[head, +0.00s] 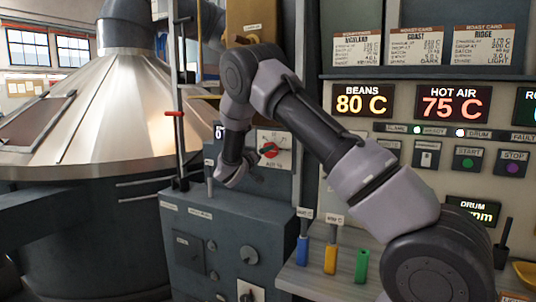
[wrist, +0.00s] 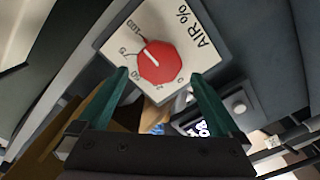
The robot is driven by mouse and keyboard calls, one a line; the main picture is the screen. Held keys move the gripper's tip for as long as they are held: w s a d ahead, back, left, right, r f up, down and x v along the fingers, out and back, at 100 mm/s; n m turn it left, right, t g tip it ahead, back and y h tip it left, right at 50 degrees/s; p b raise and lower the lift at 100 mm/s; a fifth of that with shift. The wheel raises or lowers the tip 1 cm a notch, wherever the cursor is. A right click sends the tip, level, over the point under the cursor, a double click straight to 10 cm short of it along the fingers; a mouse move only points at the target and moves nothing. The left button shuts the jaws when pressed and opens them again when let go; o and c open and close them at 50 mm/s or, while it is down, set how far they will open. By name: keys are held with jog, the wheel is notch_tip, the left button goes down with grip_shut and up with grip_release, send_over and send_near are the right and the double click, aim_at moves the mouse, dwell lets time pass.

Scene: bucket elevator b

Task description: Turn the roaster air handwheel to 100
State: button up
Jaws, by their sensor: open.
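The air handwheel is a red knob (wrist: 159,62) on a pale dial plate (wrist: 196,22) marked AIR %. In the wrist view its white pointer mark slants to the upper left, toward the stretch between 75 and 100; I cannot read it exactly. The red knob (head: 269,150) also shows in the head view on a grey cabinet, just right of my wrist. My gripper (wrist: 159,76) is open, its green fingers apart on either side of the knob's lower part. I cannot tell whether they touch it. In the head view the fingers are not clearly seen.
A small display (head: 219,131) by the knob is mostly hidden by my arm. A red-handled lever (head: 175,113) stands left of the cabinet. Display panels read BEANS (head: 363,100) 80 C and HOT AIR (head: 455,103) 75 C. Coloured handles (head: 330,259) stand on the lower ledge.

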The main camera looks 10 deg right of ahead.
jog(key=shift+v, duration=1.6)
jog(key=s+d+r+m+g+y, duration=0.1)
jog(key=s+d+r+m+g, duration=0.2)
jog(key=s+d+r+g, duration=0.5)
jog(key=s+d+r+m+g+y, duration=0.1)
jog(key=s+d+m+g, duration=0.2)
jog(key=s+d, duration=0.85)
jog(key=s+a+r+t+y, duration=0.1)
jog(key=s+a+r+y, duration=0.1)
jog(key=s, duration=0.6)
jog(key=s+a+r+t+y, duration=0.1)
jog(key=s+a+r+y, duration=0.1)
jog(key=s+y, duration=0.3)
jog(key=s+a+r+t+y, duration=0.1)
jog(key=s+a+r+y, duration=0.2)
jog(key=s, duration=0.9)
jog(key=shift+y, duration=0.3)
